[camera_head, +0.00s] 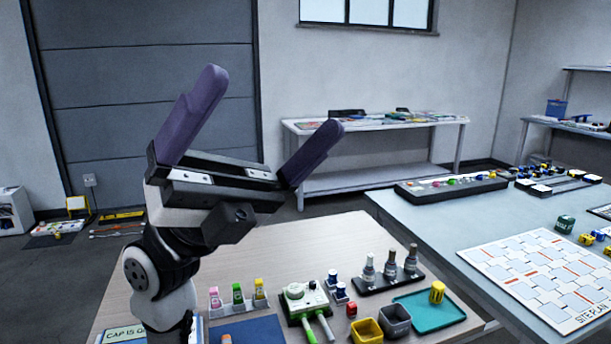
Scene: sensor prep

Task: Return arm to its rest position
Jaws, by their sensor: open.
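My gripper (258,130) is raised above the left part of the wooden table (290,246). Its two purple fingers point up and are spread wide apart, with nothing between them. My arm comes up from the lower left of the view. The gripper is well clear of the objects on the table.
The table's front holds small colored bottles (238,294), a green-and-white device (305,298), dark bottles in a rack (390,263), a yellow bin (367,331), a grey bin (396,320) and a teal tray (447,312). A grey-blue table (425,215) adjoins at right. The wooden table's back is clear.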

